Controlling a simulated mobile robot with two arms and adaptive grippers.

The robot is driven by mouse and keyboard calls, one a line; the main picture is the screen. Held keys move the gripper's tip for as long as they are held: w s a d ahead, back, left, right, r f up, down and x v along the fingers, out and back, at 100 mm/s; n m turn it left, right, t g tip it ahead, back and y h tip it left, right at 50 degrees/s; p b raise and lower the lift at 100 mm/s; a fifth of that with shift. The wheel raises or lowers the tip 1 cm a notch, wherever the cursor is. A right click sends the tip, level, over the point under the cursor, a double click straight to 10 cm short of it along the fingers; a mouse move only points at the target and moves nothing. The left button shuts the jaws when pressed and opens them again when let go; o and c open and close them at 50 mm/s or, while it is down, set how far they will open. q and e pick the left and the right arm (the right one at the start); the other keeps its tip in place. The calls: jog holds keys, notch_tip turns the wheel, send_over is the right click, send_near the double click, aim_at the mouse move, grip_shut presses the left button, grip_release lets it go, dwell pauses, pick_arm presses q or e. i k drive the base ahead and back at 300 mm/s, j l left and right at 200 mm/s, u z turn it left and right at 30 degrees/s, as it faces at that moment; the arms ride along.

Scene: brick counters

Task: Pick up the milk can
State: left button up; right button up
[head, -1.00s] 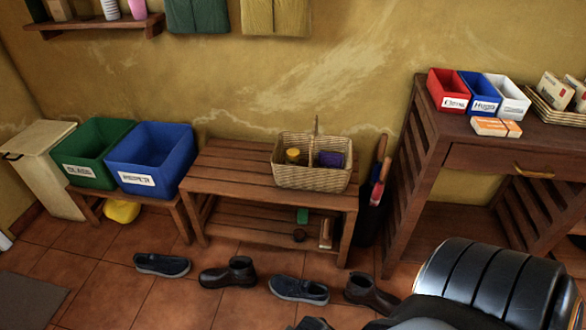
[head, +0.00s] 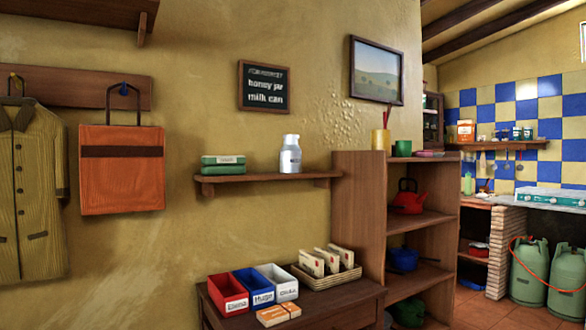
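Neither of my grippers shows in the head view, so nothing is seen touching the can.
Green boxes (head: 223,164) lie left of the can. Below are red (head: 228,294), blue (head: 253,287) and white (head: 279,281) bins and a wicker tray (head: 328,279) on a desk. A wooden shelf unit (head: 359,212) stands close on the right. A chalkboard (head: 264,87) reads "honey jar, milk can".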

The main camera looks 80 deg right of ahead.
aim_at(291, 155)
jog(key=z, duration=2.6)
